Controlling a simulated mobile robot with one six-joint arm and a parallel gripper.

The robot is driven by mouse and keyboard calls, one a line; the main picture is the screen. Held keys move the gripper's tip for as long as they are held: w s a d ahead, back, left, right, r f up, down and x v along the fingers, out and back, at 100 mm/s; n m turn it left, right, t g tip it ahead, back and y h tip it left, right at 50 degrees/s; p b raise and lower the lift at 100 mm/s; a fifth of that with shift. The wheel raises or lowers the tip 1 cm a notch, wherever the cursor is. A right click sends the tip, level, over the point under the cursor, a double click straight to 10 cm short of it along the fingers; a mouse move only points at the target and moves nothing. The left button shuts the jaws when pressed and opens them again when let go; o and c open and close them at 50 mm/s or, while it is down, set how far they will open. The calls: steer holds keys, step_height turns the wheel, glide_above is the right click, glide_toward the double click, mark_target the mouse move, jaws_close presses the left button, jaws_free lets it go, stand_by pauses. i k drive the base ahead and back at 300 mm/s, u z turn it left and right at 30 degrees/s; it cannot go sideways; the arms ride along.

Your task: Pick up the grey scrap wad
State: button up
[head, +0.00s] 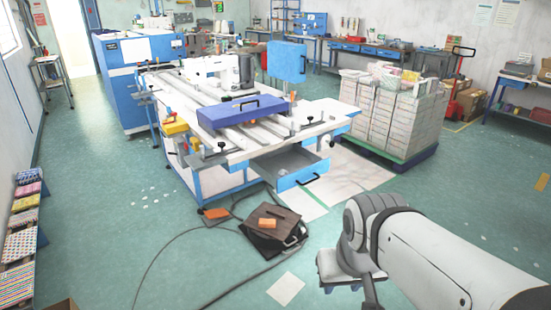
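My gripper (350,288) hangs at the end of my white and grey arm in the lower right, above the floor and in front of the sewing table. It is seen from behind and small, so I cannot tell whether it is open or shut, and no held thing shows. I cannot pick out the grey scrap wad with certainty. A small pale greyish lump (312,169) lies in the open drawer (303,177) under the table's front, too small to identify. My gripper is well apart from the drawer, nearer the camera.
A stacked pallet (396,115) stands right. Floor at left is open.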

mark_target(281, 173)
steer(key=u, duration=0.25)
steer(key=k, duration=0.45)
steer(key=z, duration=0.15)
steer(key=i, duration=2.9)
steer(key=u, duration=0.35)
